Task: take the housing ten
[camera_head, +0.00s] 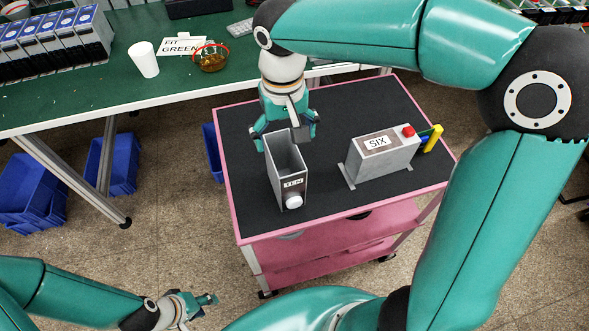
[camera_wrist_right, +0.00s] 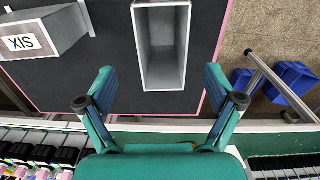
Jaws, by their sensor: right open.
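The housing marked TEN (camera_head: 291,184) is a grey, open-topped box with a white round knob at its front, standing on the left part of the pink cart's dark top. My right gripper (camera_head: 285,138) is open above the housing's far end. In the right wrist view the gripper (camera_wrist_right: 160,95) has its fingers spread wider than the housing (camera_wrist_right: 162,85), which lies ahead between them; I cannot tell whether they touch it. My left gripper (camera_head: 207,300) is low at the bottom left, far from the cart; its jaw state is unclear.
A grey housing marked SIX (camera_head: 385,157) with a red button and yellow part stands right on the cart (camera_head: 240,215). The green bench (camera_head: 110,95) behind holds a white cup (camera_head: 144,60), a basket (camera_head: 210,57) and a "FIT GREEN" sign (camera_head: 181,45). Blue bins (camera_head: 38,188) stand below.

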